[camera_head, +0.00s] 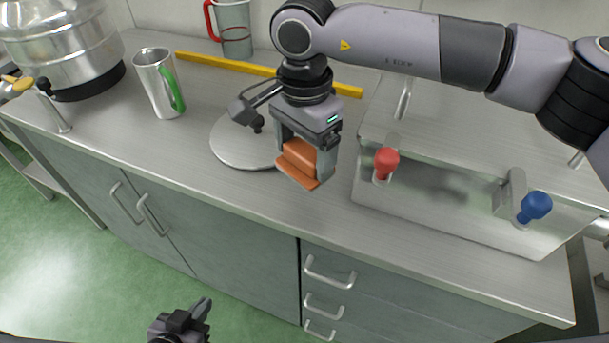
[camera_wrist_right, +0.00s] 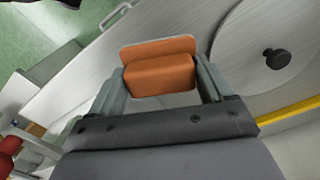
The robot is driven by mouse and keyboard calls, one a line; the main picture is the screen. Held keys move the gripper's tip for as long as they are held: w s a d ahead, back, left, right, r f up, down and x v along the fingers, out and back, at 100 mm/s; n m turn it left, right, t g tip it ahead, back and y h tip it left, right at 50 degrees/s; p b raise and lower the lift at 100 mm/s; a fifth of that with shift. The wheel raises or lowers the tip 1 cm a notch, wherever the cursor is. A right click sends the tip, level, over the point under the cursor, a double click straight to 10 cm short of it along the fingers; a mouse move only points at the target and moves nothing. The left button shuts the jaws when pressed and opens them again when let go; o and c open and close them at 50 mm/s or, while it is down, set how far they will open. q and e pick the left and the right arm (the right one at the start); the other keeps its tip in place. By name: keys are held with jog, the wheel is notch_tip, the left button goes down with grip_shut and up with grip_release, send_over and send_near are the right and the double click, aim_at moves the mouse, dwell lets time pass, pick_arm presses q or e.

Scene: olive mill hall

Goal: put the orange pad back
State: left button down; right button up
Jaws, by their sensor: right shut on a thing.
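The orange pad (camera_head: 300,160) is a block with a wider flat plate at its lower end. My right gripper (camera_head: 305,155) is shut on it and holds it over the worktop's front part, beside the round metal disc. In the right wrist view the orange pad (camera_wrist_right: 160,75) sits between the two fingers of my right gripper (camera_wrist_right: 160,85). Whether the pad touches the worktop is hard to tell. My left gripper (camera_head: 200,310) is at the bottom, over the green floor, in front of the cabinets and far from the pad; its jaw opening is unclear.
A round metal disc (camera_head: 232,148) with a black knob lies on the worktop (camera_head: 200,190). A steel box with a red knob (camera_head: 386,162) and a blue knob (camera_head: 535,206) stands at right. A green-handled cup (camera_head: 157,85), red-handled jug (camera_head: 235,30) and yellow strip (camera_head: 222,63) are behind.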

notch_tip(320, 180, down, 7)
jog(key=shift+f+p, duration=0.1)
jog(key=shift+p, duration=0.3)
jog(key=shift+f, duration=0.15)
jog(key=o, duration=0.8)
